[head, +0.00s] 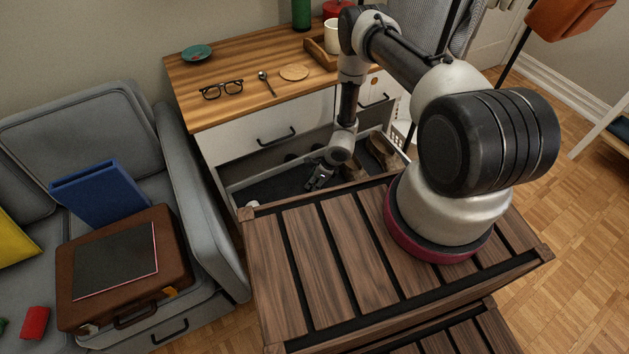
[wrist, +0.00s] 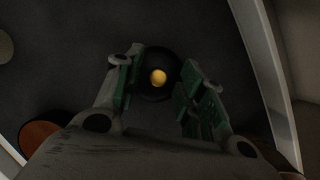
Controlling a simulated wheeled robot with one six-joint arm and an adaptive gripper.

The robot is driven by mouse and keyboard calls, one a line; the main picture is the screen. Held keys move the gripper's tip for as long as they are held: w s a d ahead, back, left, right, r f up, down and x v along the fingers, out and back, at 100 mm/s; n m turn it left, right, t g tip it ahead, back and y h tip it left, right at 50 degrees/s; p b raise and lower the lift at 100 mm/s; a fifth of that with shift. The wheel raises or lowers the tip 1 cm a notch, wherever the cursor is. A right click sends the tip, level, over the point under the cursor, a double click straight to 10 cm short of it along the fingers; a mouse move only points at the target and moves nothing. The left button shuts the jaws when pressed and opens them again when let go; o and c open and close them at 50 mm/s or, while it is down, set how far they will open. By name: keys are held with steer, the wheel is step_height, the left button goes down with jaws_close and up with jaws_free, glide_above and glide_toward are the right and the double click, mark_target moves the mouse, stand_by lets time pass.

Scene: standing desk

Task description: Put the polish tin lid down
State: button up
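In the wrist view a small round black disc with a yellow centre, which looks like the polish tin lid (wrist: 158,92), lies between the green-padded fingers of my gripper (wrist: 158,82). The pads come up to its left and right edges, and my gripper appears shut on it. In the head view my gripper (head: 320,178) points down into the open drawer (head: 262,192) of the desk. The lid cannot be made out there. Its height above the drawer floor is hard to judge.
An orange-brown round thing with a dark rim (wrist: 42,142) is at lower left in the wrist view. A pale drawer wall (wrist: 265,70) runs along the right. Brown shoes (head: 383,152) are right of my gripper. Glasses (head: 222,89) and a spoon (head: 267,82) lie on the desktop.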

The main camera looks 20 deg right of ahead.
steer(key=v, duration=1.2)
steer(key=w+a+r+n+t+y, duration=0.1)
steer(key=w+r+n, duration=0.2)
steer(key=r, duration=0.6)
steer(key=w+r+n+t+y, duration=0.1)
steer(key=w+r+n, duration=0.15)
steer(key=r, duration=0.75)
steer(key=s+a+r+n+y, duration=0.15)
steer(key=r+n, duration=0.25)
steer(key=r, duration=0.6)
steer(key=s+r+n, duration=0.2)
steer(key=r+n, duration=0.2)
steer(key=r, duration=0.7)
steer(key=s+d+r+n+g+h, duration=0.1)
steer(key=s+d+r+n, duration=0.15)
steer(key=s+r, duration=0.4)
steer(key=s+d+r+n+g+h, duration=0.1)
steer(key=s+d+r+n, duration=0.1)
steer(key=s+r+n, duration=0.35)
steer(key=s+d+r+n+t+h, duration=0.1)
steer(key=s+d+r+h, duration=0.1)
steer(key=s+d+r, duration=0.2)
steer(key=s+d+r+n+h, duration=0.2)
steer(key=s+d+r, duration=0.3)
steer(key=s, duration=0.4)
steer(key=shift+s+r+t+h, duration=0.25)
steer(key=shift+t+h, duration=0.15)
steer(key=shift+h, duration=0.15)
